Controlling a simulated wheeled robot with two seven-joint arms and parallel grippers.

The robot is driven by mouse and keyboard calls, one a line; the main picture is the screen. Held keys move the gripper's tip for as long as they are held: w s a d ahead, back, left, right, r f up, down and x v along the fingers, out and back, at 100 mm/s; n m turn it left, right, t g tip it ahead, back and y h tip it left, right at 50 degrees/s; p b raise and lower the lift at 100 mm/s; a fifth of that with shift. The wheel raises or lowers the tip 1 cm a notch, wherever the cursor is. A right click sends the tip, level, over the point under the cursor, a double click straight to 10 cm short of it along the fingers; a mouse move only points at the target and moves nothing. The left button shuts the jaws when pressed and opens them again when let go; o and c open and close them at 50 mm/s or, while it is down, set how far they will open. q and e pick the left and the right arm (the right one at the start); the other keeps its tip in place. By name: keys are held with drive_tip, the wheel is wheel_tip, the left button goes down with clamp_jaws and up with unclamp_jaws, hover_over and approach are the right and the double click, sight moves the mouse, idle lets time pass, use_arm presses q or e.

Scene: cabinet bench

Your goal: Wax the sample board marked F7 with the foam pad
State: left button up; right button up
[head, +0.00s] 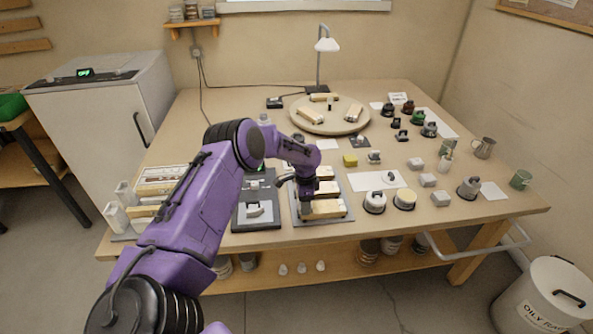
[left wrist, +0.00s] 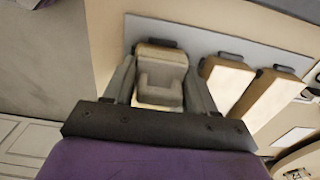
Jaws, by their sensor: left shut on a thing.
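Three pale wooden sample boards lie on a grey tray (head: 345,219) at the front of the bench: a front one (head: 328,209), a middle one (head: 330,188) and a back one (head: 326,172). No board marking is readable. My left gripper (head: 307,203) is over the front board. In the left wrist view, its fingers are shut on a pale block with a raised grip (left wrist: 160,88), apparently the foam pad. The block is over one board (left wrist: 160,54), and two other boards (left wrist: 228,82) (left wrist: 270,97) lie to its right. Whether it touches the board is hidden. My right gripper is out of view.
A dark tray (head: 240,221) with a pale handled block stands left of the boards. Round tins (head: 374,202) (head: 404,199) and white paper are to the right. A round turntable (head: 330,128) with more boards is behind. A lamp (head: 326,45) stands at the back.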

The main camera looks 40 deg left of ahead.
use_arm(q)
drive_tip(key=shift+s+a, duration=0.55)
drive_tip(key=shift+s, duration=0.05)
drive_tip(key=r, duration=0.1)
drive_tip(key=r+p, duration=0.1)
drive_tip(key=shift+s+a+r+p, duration=0.1)
drive_tip(key=shift+s+r+p, duration=0.1)
drive_tip(key=shift+r+p, duration=0.15)
drive_tip(key=shift+w+r+p, duration=0.2)
drive_tip(key=shift+r+p, duration=0.7)
drive_tip(key=shift+r, duration=0.15)
wheel_tip(320, 180, up, 2)
drive_tip(key=shift+s+r+p, duration=0.15)
drive_tip(key=shift+p, duration=0.8)
drive_tip(key=shift+r+p, duration=0.4)
drive_tip(key=shift+r, duration=0.15)
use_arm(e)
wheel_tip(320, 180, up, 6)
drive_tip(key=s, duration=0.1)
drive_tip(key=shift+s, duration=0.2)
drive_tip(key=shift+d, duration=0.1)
